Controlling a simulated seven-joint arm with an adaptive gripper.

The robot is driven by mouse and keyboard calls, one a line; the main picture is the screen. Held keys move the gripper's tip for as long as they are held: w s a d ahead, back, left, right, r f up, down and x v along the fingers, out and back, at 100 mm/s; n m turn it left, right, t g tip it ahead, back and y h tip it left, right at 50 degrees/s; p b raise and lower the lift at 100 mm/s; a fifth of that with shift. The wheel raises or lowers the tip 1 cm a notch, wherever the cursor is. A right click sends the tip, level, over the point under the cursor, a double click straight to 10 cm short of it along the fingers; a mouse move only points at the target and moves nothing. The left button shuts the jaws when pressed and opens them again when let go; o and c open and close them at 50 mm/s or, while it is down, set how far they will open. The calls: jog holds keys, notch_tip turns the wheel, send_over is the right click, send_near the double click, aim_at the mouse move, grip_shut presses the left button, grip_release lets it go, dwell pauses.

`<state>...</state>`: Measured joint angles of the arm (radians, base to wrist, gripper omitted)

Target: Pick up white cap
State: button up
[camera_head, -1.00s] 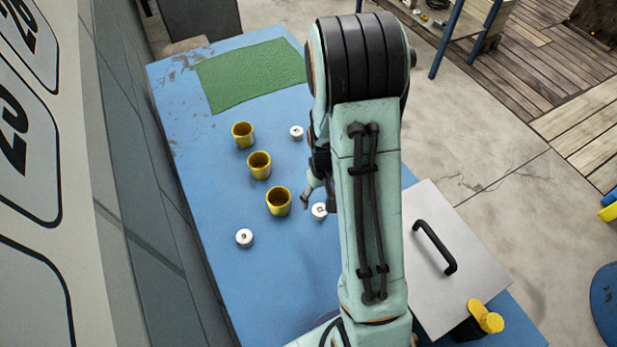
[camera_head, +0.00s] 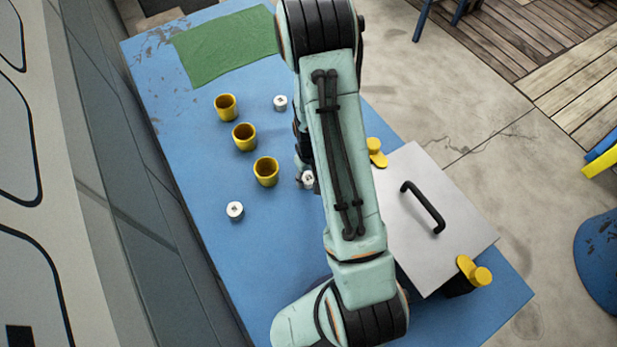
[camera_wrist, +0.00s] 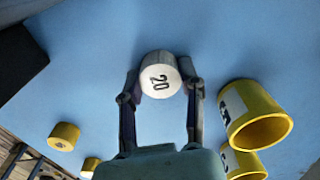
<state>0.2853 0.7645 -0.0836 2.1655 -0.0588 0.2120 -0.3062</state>
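A white cap (camera_head: 308,180) marked 20 stands on the blue table beside the yellow cups, partly hidden by my arm. In the wrist view the same cap (camera_wrist: 160,76) sits between the fingers of my gripper (camera_wrist: 160,70). The fingers are apart, one on each side of the cap and very close to it; firm contact on both sides cannot be made out. In the head view my gripper (camera_head: 302,168) is mostly hidden behind my arm. Two more white caps stand apart on the table, one farther back (camera_head: 280,103) and one at the front left (camera_head: 235,210).
Three yellow cups (camera_head: 265,171) stand in a slanting row left of my gripper; two of them (camera_wrist: 262,117) show close to the right finger in the wrist view. A grey plate with a black handle (camera_head: 423,207) and yellow knobs (camera_head: 375,152) is at right. A green mat (camera_head: 228,46) lies at the back.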

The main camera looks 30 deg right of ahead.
notch_tip(320, 180, up, 10)
jog(key=shift+s+m, duration=0.35)
jog(key=shift+m, duration=0.45)
jog(key=shift+s+a+m, duration=0.15)
jog(key=shift+a+m, duration=0.25)
jog(key=a+r+n, duration=0.3)
jog(key=a, duration=1.1)
send_over(219, 180)
jog(key=s, duration=0.1)
notch_tip(219, 180, down, 8)
jog(key=shift+d+f, duration=0.1)
jog(key=shift+f, duration=0.15)
jog(key=shift+w+f, duration=0.2)
jog(key=shift+f, duration=0.05)
jog(key=shift+w+f, duration=0.15)
jog(key=shift+f, duration=0.8)
jog(key=shift+w+f, duration=0.15)
jog(key=shift+f, duration=0.75)
